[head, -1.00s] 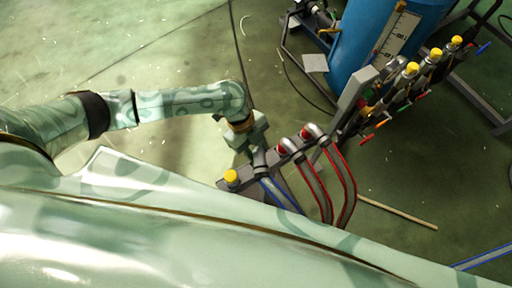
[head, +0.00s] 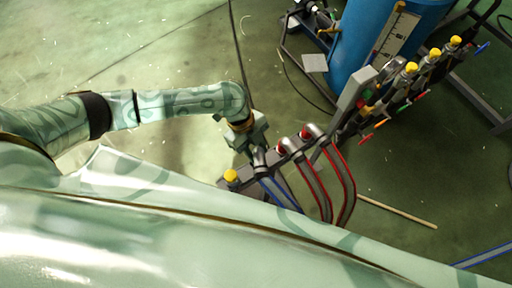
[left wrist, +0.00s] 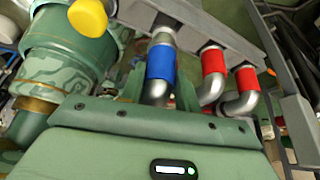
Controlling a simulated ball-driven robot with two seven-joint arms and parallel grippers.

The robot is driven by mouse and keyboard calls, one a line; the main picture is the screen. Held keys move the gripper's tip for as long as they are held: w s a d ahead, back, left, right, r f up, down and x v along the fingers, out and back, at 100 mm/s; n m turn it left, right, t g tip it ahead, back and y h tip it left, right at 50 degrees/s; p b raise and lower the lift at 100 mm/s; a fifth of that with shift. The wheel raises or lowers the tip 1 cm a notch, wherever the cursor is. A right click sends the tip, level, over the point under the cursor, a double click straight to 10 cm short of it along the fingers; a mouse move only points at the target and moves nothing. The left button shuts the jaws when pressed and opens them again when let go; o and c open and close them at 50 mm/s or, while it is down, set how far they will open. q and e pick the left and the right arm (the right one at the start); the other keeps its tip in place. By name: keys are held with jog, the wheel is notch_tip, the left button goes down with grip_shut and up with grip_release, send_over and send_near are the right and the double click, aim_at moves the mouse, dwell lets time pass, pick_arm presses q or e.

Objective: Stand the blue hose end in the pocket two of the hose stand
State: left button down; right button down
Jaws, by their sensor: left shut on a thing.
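The blue hose end is a grey metal elbow with a blue band (left wrist: 160,62); in the head view its grey elbow (head: 260,157) shows beside the hose stand. My left gripper (left wrist: 160,88) is shut on it, one finger on each side of the band. The hose stand is a grey bar (left wrist: 193,18), which also shows in the head view (head: 223,184). The hose end lies at the bar, between a yellow cap (head: 231,175) and two red-banded hose ends (left wrist: 214,62). I cannot tell how deep it sits in a pocket. My right gripper is not in view.
Red hoses (head: 346,185) and a blue hose (head: 282,194) hang from the stand. A valve manifold with yellow knobs (head: 411,68) stands at the right, by a blue tank (head: 360,40). A wooden stick (head: 400,212) lies on the floor. Floor at the upper left is clear.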

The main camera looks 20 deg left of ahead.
pick_arm(q)
jog(key=shift+f+b, duration=1.45)
jog(key=shift+f, duration=0.7)
jog(key=c, duration=0.9)
grip_release()
jog(key=shift+c, duration=0.2)
jog(key=p+v, duration=0.4)
jog(key=v, duration=1.2)
jog(key=shift+p, duration=0.35)
jog(key=shift+r, duration=0.1)
